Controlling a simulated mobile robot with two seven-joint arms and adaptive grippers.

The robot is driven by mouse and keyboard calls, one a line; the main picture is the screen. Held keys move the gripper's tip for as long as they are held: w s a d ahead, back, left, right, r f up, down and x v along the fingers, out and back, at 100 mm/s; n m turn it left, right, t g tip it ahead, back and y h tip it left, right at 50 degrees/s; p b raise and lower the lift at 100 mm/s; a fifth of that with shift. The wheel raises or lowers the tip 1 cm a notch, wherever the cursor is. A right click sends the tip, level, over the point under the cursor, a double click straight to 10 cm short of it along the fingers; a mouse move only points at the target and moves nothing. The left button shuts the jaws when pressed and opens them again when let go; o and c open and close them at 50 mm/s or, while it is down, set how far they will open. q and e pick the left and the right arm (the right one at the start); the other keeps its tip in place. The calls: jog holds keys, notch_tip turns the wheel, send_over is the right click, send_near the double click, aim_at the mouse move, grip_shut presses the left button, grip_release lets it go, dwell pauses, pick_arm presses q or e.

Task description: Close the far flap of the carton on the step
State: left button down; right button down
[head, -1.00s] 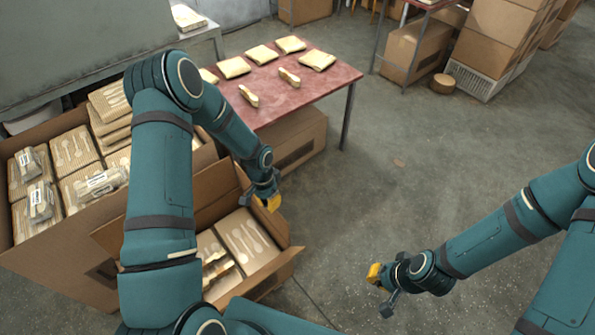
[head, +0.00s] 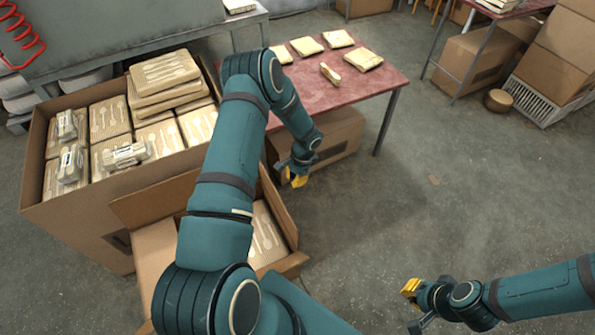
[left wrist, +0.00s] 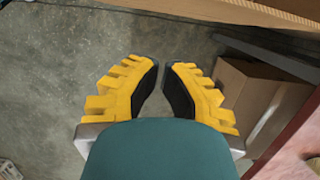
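The open carton (head: 156,252) is at lower centre-left in the head view, partly hidden behind my left arm. Packs printed with spoon shapes (head: 266,232) lie inside. A raised brown flap (head: 150,202) slants along its far side, against the bigger carton. The step under the carton cannot be made out. My left gripper (head: 297,178) is just beyond the carton's far right corner, apart from the flap. In the left wrist view its yellow fingers (left wrist: 161,66) nearly meet at the tips, with nothing between them. My right gripper (head: 411,290) is over bare floor to the right, its finger gap unclear.
A bigger carton (head: 75,222) full of spoon packs stands at the left. A red table (head: 350,95) with several packs is behind my left gripper, with a carton (head: 335,140) under it. Cartons and a grey crate (head: 545,100) stand back right. The floor at centre right is clear.

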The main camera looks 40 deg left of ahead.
aim_at(277, 201)
pick_arm(q)
jog(key=s, duration=0.1)
jog(key=s+a+f, duration=0.2)
jog(key=s, duration=0.1)
jog(key=shift+f, duration=0.2)
jog(key=shift+s+a, duration=0.1)
jog(key=shift+s+a+t, duration=0.2)
jog(key=shift+s+t, duration=0.1)
jog(key=shift+s, duration=0.15)
